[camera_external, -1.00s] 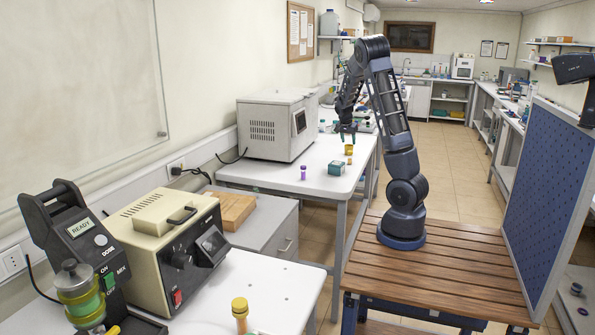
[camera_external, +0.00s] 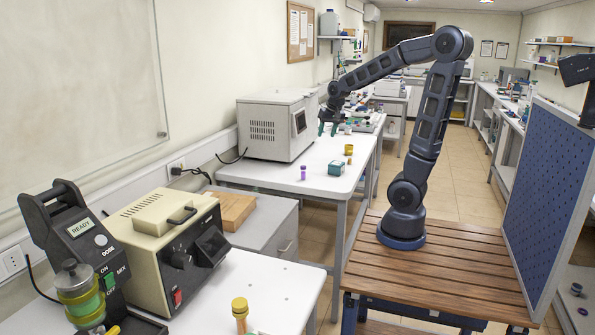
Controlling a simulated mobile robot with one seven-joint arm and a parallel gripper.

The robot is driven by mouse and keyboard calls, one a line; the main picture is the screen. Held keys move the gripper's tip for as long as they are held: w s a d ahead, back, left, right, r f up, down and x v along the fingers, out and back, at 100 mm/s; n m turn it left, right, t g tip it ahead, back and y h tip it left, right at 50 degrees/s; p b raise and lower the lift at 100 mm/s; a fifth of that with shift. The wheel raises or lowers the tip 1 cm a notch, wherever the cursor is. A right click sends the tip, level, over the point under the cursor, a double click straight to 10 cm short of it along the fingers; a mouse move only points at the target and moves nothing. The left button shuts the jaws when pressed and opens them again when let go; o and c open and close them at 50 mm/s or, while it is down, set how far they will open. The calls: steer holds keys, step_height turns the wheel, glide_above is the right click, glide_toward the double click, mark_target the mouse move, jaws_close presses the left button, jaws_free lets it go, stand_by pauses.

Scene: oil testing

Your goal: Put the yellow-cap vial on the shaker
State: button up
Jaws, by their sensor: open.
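A vial with a yellow cap (camera_external: 240,312) stands upright on the near white table at the bottom of the picture; its lower end is cut off by the frame edge. On the far white table there is also a yellow round item (camera_external: 348,149), too small to tell whether it is a vial. I cannot tell for certain which device is the shaker; a low flat device (camera_external: 366,124) lies at the back of the far table. My gripper (camera_external: 328,130) is open and empty, pointing down above the far table, beside the white box-shaped machine and well apart from the near vial.
A purple vial (camera_external: 303,172) and a teal box (camera_external: 336,168) stand on the far table. A white machine (camera_external: 278,125) stands left of my gripper. A beige machine (camera_external: 165,250) and a black dosing device (camera_external: 85,245) stand on the near table. A blue pegboard (camera_external: 555,200) rises at right.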

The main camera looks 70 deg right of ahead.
steer(key=s+a+r+n, duration=0.1)
steer(key=s+a+n, duration=0.4)
steer(key=a, duration=0.6)
steer(key=s+a+r+n+t+y, duration=0.1)
steer(key=s+a+r+n, duration=0.1)
steer(key=s+a+n, duration=0.3)
steer(key=s+a, duration=0.4)
steer(key=a, duration=0.1)
steer(key=shift+s+a+r, duration=0.25)
steer(key=shift+a, duration=0.15)
